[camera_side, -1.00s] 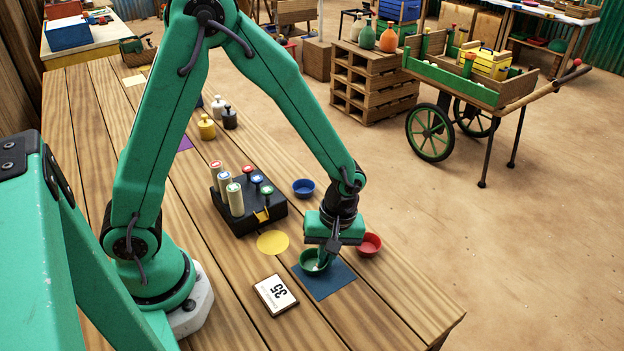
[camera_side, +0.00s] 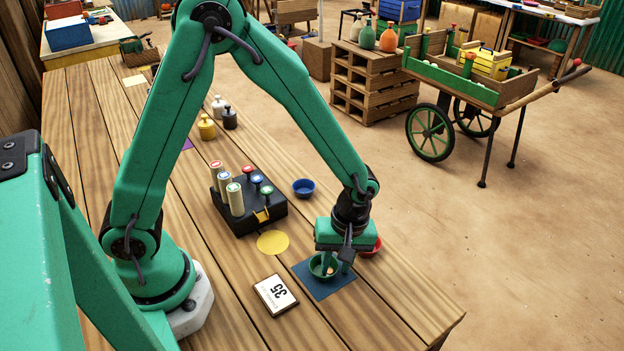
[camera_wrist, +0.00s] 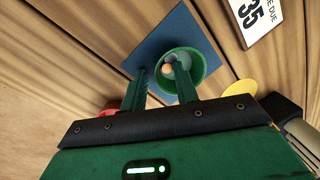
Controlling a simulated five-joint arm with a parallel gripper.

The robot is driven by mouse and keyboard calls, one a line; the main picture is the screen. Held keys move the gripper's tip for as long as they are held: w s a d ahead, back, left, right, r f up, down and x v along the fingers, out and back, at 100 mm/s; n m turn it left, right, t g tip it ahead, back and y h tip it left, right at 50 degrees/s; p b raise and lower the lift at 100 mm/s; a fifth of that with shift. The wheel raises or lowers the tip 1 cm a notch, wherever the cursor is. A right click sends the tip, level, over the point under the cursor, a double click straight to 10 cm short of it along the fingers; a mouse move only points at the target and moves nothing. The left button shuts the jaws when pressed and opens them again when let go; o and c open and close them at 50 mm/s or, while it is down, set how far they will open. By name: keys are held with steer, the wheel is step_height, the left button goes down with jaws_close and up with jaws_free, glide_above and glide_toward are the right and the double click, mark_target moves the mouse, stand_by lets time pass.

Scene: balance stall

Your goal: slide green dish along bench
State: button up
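The green dish (camera_side: 323,268) stands upright on a dark blue square mat (camera_side: 338,283). It holds small pale and orange items. My gripper (camera_side: 337,267) is low over the mat, its fingers pointing down and apart. In the wrist view, one finger of my gripper (camera_wrist: 160,75) reaches inside the green dish (camera_wrist: 200,68), and the other is outside its rim, over the mat (camera_wrist: 150,45). I cannot tell whether either finger touches the dish wall.
A red dish (camera_side: 374,250) is partly hidden behind my gripper. A blue dish (camera_side: 303,188), yellow disc (camera_side: 272,242), black block with stamps (camera_side: 262,218) and "35" card (camera_side: 275,295) lie nearby. The bench (camera_side: 405,300) is bare at right, towards its edge.

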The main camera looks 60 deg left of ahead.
steer(key=shift+r, duration=0.2)
step_height(320, 180, up, 7)
steer(key=w, duration=0.1)
steer(key=shift+d+r, duration=0.2)
stand_by(0.4)
steer(key=shift+r, duration=0.1)
steer(key=s+a+r+m+t, duration=0.3)
steer(key=s+a+r+m, duration=0.2)
steer(key=r, duration=0.3)
steer(key=s+a+r+m+t, duration=0.4)
steer(key=s+a+r+m, duration=0.1)
steer(key=a+r+m, duration=0.2)
steer(key=shift+s+r+h, duration=0.15)
steer(key=shift+r+h, duration=0.15)
steer(key=shift+r, duration=0.3)
